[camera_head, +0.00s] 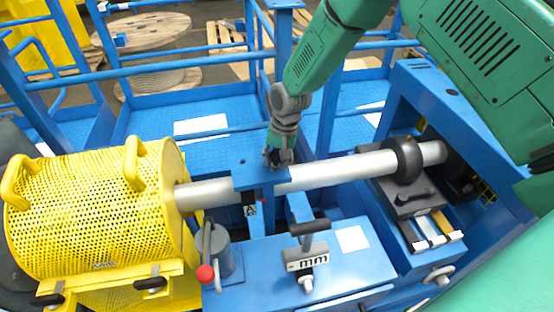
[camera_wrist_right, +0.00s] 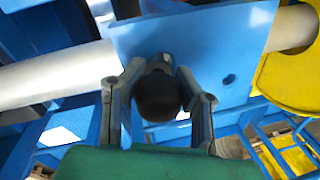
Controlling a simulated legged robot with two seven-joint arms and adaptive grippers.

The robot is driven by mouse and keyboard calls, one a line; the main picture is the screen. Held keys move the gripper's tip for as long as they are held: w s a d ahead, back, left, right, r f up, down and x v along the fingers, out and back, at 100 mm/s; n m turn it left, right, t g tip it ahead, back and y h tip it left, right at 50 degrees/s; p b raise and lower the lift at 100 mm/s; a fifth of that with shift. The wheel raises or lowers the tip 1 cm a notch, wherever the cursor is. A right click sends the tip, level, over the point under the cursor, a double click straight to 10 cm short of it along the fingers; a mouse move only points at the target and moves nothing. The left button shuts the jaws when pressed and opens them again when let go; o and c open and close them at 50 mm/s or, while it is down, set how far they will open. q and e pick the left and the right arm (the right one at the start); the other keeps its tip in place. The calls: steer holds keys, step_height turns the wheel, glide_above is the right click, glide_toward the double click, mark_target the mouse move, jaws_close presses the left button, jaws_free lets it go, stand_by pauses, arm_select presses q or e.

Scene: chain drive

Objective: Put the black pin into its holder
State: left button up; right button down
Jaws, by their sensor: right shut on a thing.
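My right gripper (camera_head: 278,160) reaches down to the blue plate (camera_head: 246,181) that lies across the grey shaft. In the right wrist view, the right gripper (camera_wrist_right: 158,78) is shut on the black pin (camera_wrist_right: 158,97), whose round dark end shows between the two fingers. The blue plate (camera_wrist_right: 190,40) is right beyond the fingertips, with one small dark hole (camera_wrist_right: 230,79) free beside the pin. The pin's far end is hidden, so I cannot tell whether it is in the plate or only above it. My left gripper is not in view.
The grey shaft (camera_head: 330,171) runs from the yellow mesh guard (camera_head: 90,205) to a black ring (camera_head: 407,159) at the right. A T-handle (camera_head: 309,228) and a red-knobbed lever (camera_head: 205,272) stand in front. Blue railings (camera_head: 190,65) lie behind.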

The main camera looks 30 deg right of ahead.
mark_target(276, 151)
steer(key=shift+w+r, duration=0.1)
steer(key=shift+r, duration=0.05)
steer(key=shift+w+a+r+p, duration=0.1)
steer(key=shift+a+r+p, duration=0.15)
steer(key=shift+r+p, duration=0.25)
steer(key=shift+d+r+p, duration=0.35)
steer(key=shift+r+p, duration=0.25)
steer(key=shift+r, duration=0.25)
steer(key=shift+a+r, duration=0.15)
steer(key=shift+r, duration=0.35)
steer(key=shift+a+r, duration=0.15)
steer(key=shift+r, duration=0.35)
steer(key=shift+d+r, duration=0.15)
steer(key=shift+r, duration=0.6)
steer(key=shift+a+r, duration=0.2)
steer(key=shift+r, duration=0.9)
steer(key=shift+d+r, duration=0.2)
steer(key=shift+r, duration=1)
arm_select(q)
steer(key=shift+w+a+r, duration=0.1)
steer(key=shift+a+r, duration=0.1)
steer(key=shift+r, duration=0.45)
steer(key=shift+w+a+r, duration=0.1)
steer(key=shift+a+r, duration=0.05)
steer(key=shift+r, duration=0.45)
arm_select(e)
steer(key=shift+a+r, duration=0.1)
steer(key=shift+r, duration=0.75)
